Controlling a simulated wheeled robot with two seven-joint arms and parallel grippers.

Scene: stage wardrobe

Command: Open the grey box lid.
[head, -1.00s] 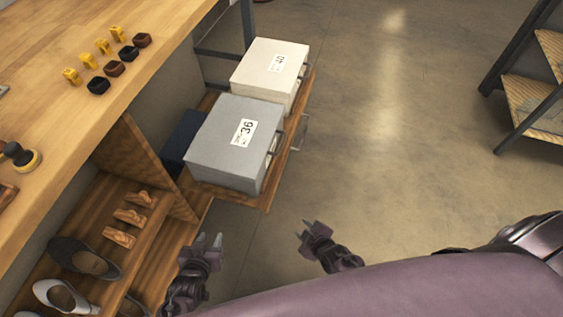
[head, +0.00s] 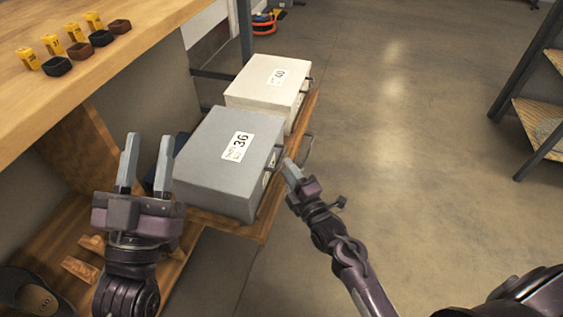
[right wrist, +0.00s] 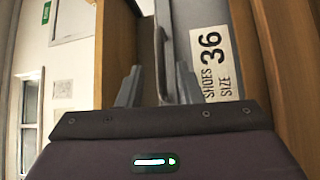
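The grey box (head: 205,150) with a "36" label sits on a pulled-out wooden shelf, its lid down. Its metal handle is on the side facing right in the head view, and a metal strip that looks like this handle (right wrist: 160,55) shows in the right wrist view. My right gripper (head: 291,170) is at that side of the box. In the right wrist view its fingers (right wrist: 158,88) are apart, one on each side of the strip; I cannot tell whether they touch it. My left gripper (head: 146,160) is open and empty, left of the box's near corner.
A cream box (head: 250,95) labelled "40" stands behind the grey box on the same shelf (head: 240,226). A wooden worktop (head: 120,60) with small yellow tags and dark trays is at upper left. Shoes lie below left.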

